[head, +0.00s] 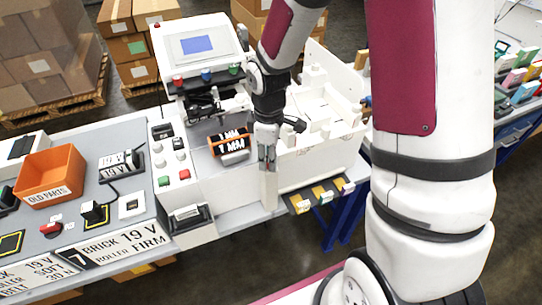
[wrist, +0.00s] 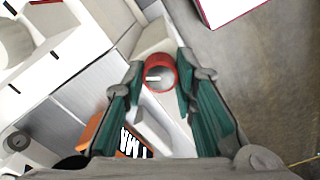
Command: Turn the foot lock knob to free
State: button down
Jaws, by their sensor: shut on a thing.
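The foot lock knob (wrist: 160,77) shows in the wrist view as a round grey face inside a red ring, with a short white mark lying roughly level across it. It sits on a pale post-like part of the machine. My gripper (wrist: 161,70) is shut on the knob, one green-padded finger on each side. In the head view my gripper (head: 267,158) points down at the front of the white machine, at the top of a pale post (head: 269,190). The knob is hidden there by my gripper.
A panel with buttons (head: 172,155) stands further left, beside an orange bin (head: 50,176). A ledge with coloured tags (head: 322,194) juts out at right. Open floor lies in front.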

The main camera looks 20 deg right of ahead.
jog(key=n+p, duration=0.2)
jog(key=n, duration=0.4)
jog(key=shift+n+p, duration=0.3)
dwell(0.4)
jog(key=c, duration=1.3)
grip_release()
jog(key=shift+r, duration=0.15)
notch_tip(320, 180, up, 12)
